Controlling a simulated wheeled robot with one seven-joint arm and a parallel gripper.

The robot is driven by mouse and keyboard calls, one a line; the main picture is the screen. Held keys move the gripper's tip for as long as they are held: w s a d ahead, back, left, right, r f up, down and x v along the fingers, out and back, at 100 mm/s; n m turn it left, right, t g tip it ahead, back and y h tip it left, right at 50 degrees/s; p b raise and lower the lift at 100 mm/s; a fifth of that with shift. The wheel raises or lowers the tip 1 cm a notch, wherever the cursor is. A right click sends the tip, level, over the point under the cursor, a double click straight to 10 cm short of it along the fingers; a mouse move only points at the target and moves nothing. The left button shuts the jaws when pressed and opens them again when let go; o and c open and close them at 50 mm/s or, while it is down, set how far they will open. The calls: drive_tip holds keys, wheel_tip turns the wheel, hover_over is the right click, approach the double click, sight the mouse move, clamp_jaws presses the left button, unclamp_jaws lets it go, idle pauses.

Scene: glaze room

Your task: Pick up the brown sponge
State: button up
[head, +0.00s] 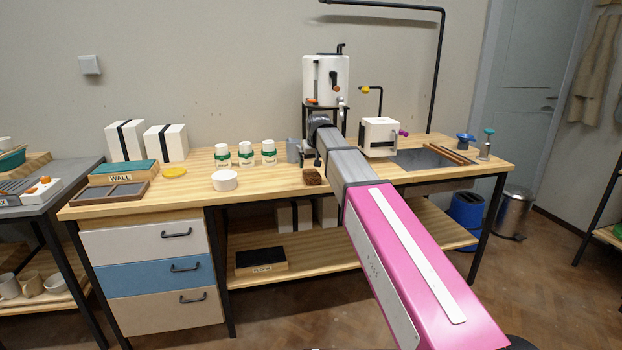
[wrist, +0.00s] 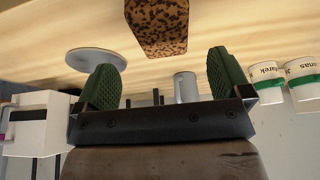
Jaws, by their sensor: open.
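The brown sponge (head: 312,177) is a dark-speckled block on the wooden worktable, near its front edge. In the wrist view the sponge (wrist: 157,28) shows at the top middle, beyond the fingertips and between their lines, cut off by the frame edge. My gripper (wrist: 165,75) has two green ribbed fingers spread wide, with nothing between them. The sponge is apart from both fingers. In the head view my arm reaches over the table and its end is beside the white urn, mostly hiding the fingers.
A grey cup (head: 293,150) stands close to my gripper. A white urn (head: 326,80) stands behind, and a white box with a pink knob (head: 378,136) to the right.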

sight(312, 172)
drive_tip(key=x, duration=0.6)
drive_tip(key=shift+a, duration=0.2)
drive_tip(key=shift+f, duration=0.3)
drive_tip(key=shift+f, duration=0.25)
drive_tip(key=c, duration=1.1)
drive_tip(key=shift+o, duration=0.2)
drive_tip(key=shift+r, duration=0.1)
drive_tip(key=shift+r, duration=0.55)
drive_tip(key=v, duration=0.4)
drive_tip(key=shift+w+a+r, duration=0.1)
drive_tip(key=shift+w+a, duration=0.15)
drive_tip(key=shift+a, duration=0.15)
drive_tip(key=s+a+r, duration=0.5)
drive_tip(key=s+r, duration=0.1)
drive_tip(key=s, duration=0.3)
drive_tip(key=shift+s+a+r, duration=0.1)
drive_tip(key=shift+a+r, duration=0.05)
